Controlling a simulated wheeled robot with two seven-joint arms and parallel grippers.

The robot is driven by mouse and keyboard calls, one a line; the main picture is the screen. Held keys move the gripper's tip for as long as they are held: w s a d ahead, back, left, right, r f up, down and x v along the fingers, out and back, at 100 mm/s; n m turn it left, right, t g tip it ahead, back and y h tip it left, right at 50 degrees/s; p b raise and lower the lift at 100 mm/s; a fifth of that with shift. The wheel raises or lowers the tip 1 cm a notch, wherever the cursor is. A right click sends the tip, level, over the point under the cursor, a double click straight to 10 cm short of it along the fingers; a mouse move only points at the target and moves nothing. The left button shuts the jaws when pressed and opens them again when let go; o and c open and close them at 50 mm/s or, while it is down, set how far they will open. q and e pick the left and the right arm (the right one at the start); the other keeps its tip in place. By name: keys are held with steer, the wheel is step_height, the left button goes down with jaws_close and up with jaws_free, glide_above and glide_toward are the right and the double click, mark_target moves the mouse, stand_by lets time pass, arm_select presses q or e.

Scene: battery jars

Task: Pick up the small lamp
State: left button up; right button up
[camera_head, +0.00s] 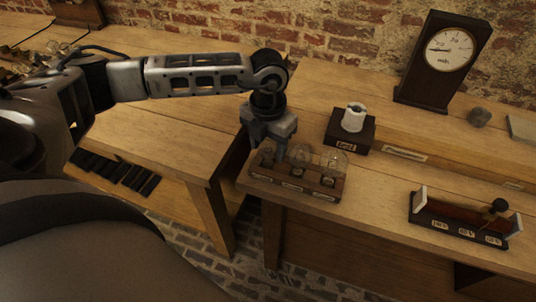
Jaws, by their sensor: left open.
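A dark wooden lamp stand (313,191) with pale labels sits on the bench near its front left corner. It carries glass lamps in a row: a large round lamp (336,162) at the right and a medium lamp (301,155) in the middle. A small lamp (266,158) seems to be at the left end, partly hidden by my gripper. My left gripper (268,152) points down over the left end of the stand, open, with its fingers around or very near the small lamp. I cannot tell whether they touch it.
A dark block with a white ceramic piece (354,118) stands behind the lamp stand. A labelled wooden device (466,221) with a black knob sits at the right. A gap separates the left bench (170,125) from this one.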

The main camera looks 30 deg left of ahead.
arm_select(q)
steer(key=shift+f, duration=0.4)
steer(key=c, duration=0.9)
steer(key=shift+o, duration=0.2)
steer(key=shift+r, duration=0.1)
